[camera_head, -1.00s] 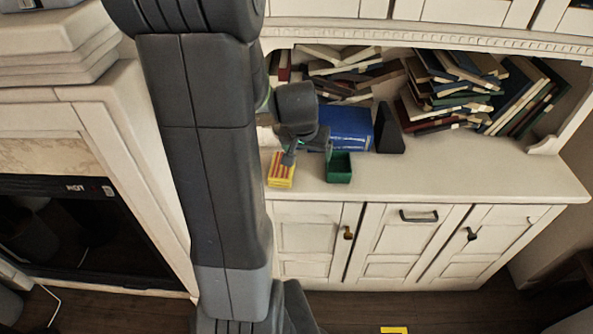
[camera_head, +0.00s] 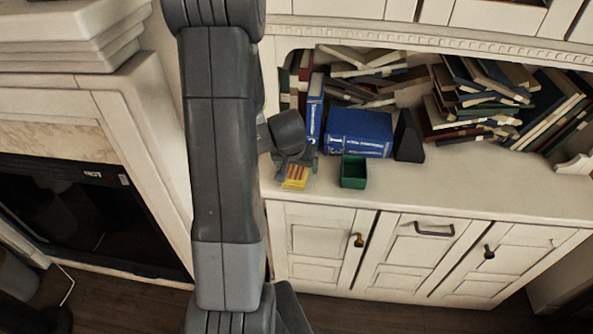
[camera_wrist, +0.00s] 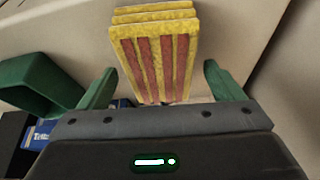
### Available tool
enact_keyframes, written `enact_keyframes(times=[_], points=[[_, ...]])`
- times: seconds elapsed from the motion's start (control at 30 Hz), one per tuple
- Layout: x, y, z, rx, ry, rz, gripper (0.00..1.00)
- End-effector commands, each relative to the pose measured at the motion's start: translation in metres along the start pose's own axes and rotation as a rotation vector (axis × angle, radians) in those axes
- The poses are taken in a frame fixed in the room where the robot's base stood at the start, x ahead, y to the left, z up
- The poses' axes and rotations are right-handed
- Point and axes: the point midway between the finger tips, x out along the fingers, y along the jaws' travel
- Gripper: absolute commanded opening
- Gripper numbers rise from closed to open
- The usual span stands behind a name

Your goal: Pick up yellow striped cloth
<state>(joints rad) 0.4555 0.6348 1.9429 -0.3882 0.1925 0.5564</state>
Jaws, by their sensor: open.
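The yellow striped cloth (camera_head: 294,177) is a small yellow block with red stripes on the white cabinet top, near its front left. In the wrist view the cloth (camera_wrist: 158,55) looks like a stack of folded layers. My gripper (camera_wrist: 157,82) is open, with one green finger on each side of the cloth's near end and a gap visible at both sides. In the head view my wrist hides part of the cloth.
A green open box (camera_head: 353,172) stands just right of the cloth. The cabinet top (camera_head: 450,185) is clear to the right.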

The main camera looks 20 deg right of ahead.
Motion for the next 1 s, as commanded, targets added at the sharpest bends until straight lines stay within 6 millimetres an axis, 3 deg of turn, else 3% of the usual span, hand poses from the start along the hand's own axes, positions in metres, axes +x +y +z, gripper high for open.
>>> enact_keyframes(times=[0.13,1.0], points=[[0.0105,0.0,0.0004,0.0,0.0,0.0,0.87],[0.0149,-0.0001,0.0017,0.001,0.001,-0.001,0.87]])
